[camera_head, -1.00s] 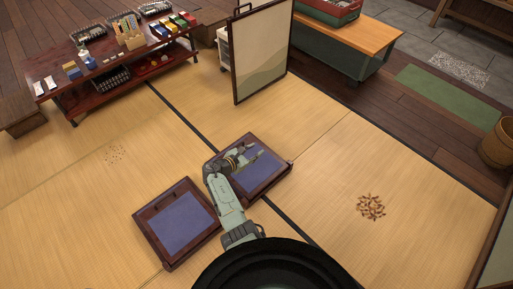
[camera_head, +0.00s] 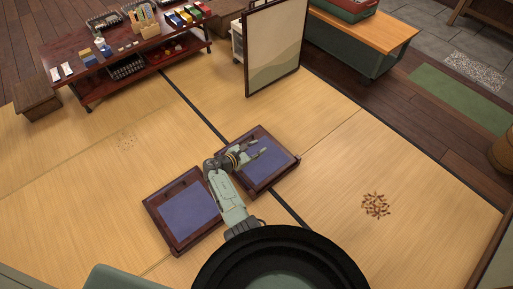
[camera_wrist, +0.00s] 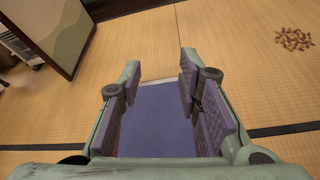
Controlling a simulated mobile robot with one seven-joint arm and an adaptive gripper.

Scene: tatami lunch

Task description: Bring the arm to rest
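My gripper (camera_head: 256,151) is stretched out over the right one of two dark wooden trays with blue-purple inner surfaces. That right tray (camera_head: 283,177) lies on the tatami under my fingers. The left tray (camera_head: 188,213) lies beside my arm. In the wrist view my gripper (camera_wrist: 160,82) has its two padded fingers wide apart with nothing between them. The blue-purple tray surface (camera_wrist: 160,120) shows below and between the fingers. How high the fingers are above the tray I cannot tell.
A low dark shelf table (camera_head: 120,55) with bottles, boxes and trays stands at the upper left. A folding screen (camera_head: 272,50) stands behind the right tray. A green counter (camera_head: 352,43) is beyond it. Reddish-brown scraps (camera_head: 375,205) lie on open tatami at right.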

